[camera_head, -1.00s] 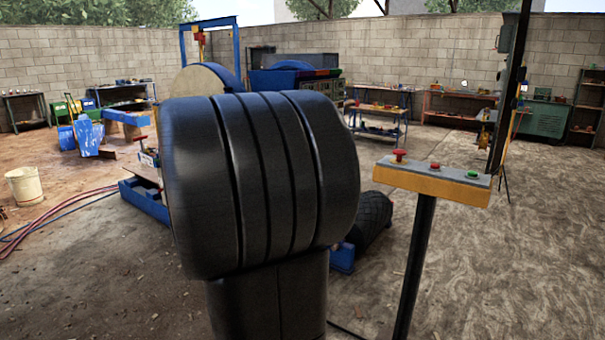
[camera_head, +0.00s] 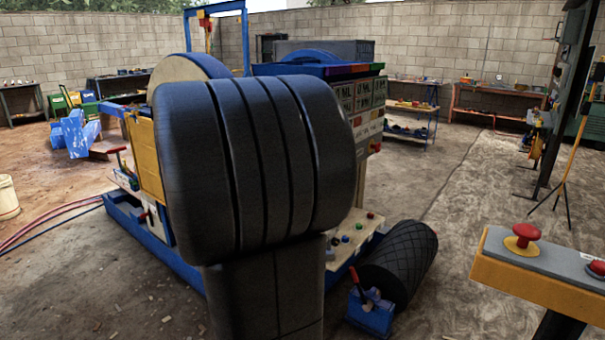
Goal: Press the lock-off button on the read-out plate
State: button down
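The jaw crusher (camera_head: 152,160) stands ahead, with a blue base frame, a yellow panel and a large wheel, partly hidden behind my own black arm. A board with white plates bearing dark lettering (camera_head: 370,97) shows on its right side; I cannot tell which is the read-out plate. Below it, a pale panel (camera_head: 352,236) carries several small coloured buttons. I cannot tell which is the lock-off button. My gripper is not in view.
A yellow pedestal box (camera_head: 540,284) with red mushroom buttons (camera_head: 522,238) stands close at the lower right. A dark ribbed roller (camera_head: 402,262) and a small blue box with a red lever (camera_head: 370,308) lie on the floor before the crusher. Open floor lies right of the roller.

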aim_at(377, 147)
jog(key=i+l+z, duration=0.15)
jog(key=i+z, duration=0.3)
jog(key=i, duration=0.15)
jog(key=i+z, duration=0.45)
jog(key=i, duration=0.15)
jog(key=i+j+z, duration=0.4)
jog(key=i, duration=0.15)
jog(key=i+l+z, duration=0.1)
jog(key=i, duration=0.6)
jog(key=z, duration=0.1)
